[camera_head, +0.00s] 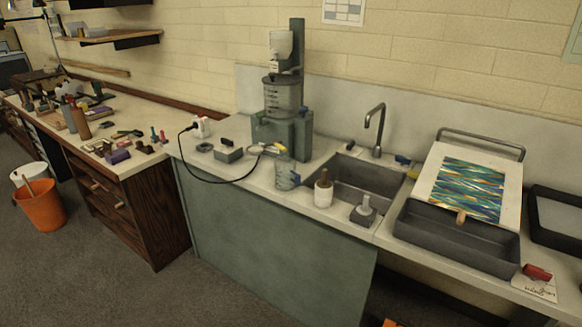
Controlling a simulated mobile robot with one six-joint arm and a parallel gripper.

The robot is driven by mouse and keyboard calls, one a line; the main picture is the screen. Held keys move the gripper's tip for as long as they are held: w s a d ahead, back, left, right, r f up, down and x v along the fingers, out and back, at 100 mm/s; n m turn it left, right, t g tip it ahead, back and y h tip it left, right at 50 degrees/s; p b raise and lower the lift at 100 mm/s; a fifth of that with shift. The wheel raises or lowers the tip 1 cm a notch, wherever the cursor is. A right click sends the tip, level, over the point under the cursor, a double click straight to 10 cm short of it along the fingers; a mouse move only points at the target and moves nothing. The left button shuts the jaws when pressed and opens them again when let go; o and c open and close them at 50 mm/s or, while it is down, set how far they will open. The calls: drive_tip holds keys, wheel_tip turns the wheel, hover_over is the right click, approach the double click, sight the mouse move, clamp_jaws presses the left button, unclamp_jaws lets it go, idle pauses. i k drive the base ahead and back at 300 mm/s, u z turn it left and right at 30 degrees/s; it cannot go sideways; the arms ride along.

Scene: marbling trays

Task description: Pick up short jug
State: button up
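A short, clear jug (284,173) with a bluish tint stands upright on the pale counter, just left of the sink. A dark blue patch shows on its right side, perhaps its handle. A larger clear vessel with markings (282,96) sits in the grey machine (297,70) behind it. My gripper is not in view, and nothing is seen touching the short jug.
A white pot with a brown top (324,193) and a grey block with a knob (363,212) stand near the sink (372,181). A black cable (222,182) loops left of the jug. A dark tray (455,240) lies right. Grey floor (225,285) is open in front.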

sight(286, 177)
drive_tip(key=u, duration=0.05)
drive_tip(key=i, duration=1.15)
drive_tip(key=z, duration=0.1)
drive_tip(key=k, duration=0.15)
drive_tip(key=u, duration=2.8)
